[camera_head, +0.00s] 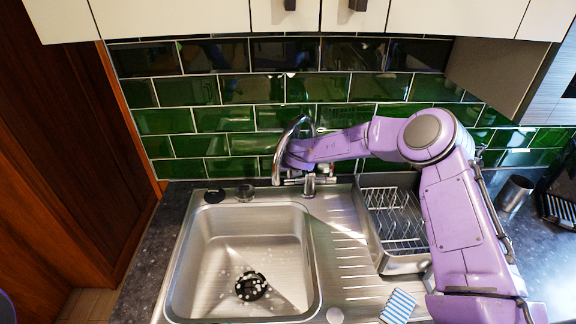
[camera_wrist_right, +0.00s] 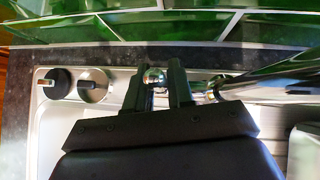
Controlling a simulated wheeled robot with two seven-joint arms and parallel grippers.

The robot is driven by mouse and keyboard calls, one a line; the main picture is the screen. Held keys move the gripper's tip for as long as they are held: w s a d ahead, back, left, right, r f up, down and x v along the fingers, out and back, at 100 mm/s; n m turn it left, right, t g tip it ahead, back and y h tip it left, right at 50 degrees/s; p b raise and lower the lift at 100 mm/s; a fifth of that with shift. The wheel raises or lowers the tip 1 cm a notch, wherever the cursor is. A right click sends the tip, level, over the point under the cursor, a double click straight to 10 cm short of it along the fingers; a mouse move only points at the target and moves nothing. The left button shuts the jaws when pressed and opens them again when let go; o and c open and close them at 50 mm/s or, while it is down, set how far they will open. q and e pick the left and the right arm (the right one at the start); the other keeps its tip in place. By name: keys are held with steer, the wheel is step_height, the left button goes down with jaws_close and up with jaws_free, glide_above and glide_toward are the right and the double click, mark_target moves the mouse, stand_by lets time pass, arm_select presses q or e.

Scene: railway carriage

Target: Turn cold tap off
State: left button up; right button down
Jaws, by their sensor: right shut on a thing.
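A chrome mixer tap (camera_head: 310,184) stands at the back edge of the sink, its tall curved spout (camera_head: 280,150) arching toward the basin. My right gripper (camera_wrist_right: 158,72) is at the left side of the tap. In the right wrist view its two dark fingers are closed around a small round chrome tap handle (camera_wrist_right: 155,76). In the head view the spout and my own arm partly hide the fingers and handle. No hot or cold marking is readable. I see pale specks in the basin but cannot tell whether water is running. My left gripper is not in view.
The steel sink basin (camera_head: 205,262) has a dark drain (camera_head: 251,286). A dish rack (camera_head: 392,220) stands right of it, with a striped cloth (camera_head: 398,306) in front. A metal cup (camera_head: 513,193) is farther right. Green tiles (camera_head: 222,119) close off the back, under cupboards (camera_head: 175,16).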

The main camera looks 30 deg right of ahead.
steer(key=shift+w+r, duration=0.1)
steer(key=shift+r, duration=0.15)
steer(key=c, duration=1.2)
jaws_free()
steer(key=shift+o, duration=0.6)
steer(key=shift+f, duration=0.1)
steer(key=shift+s+b, duration=0.25)
steer(key=shift+b, duration=0.2)
steer(key=s+a+r+b, duration=0.2)
steer(key=s+b, duration=0.4)
steer(key=s, duration=0.7)
steer(key=shift+s+a+b, duration=0.15)
steer(key=shift+a+b, duration=0.2)
steer(key=shift+a, duration=0.3)
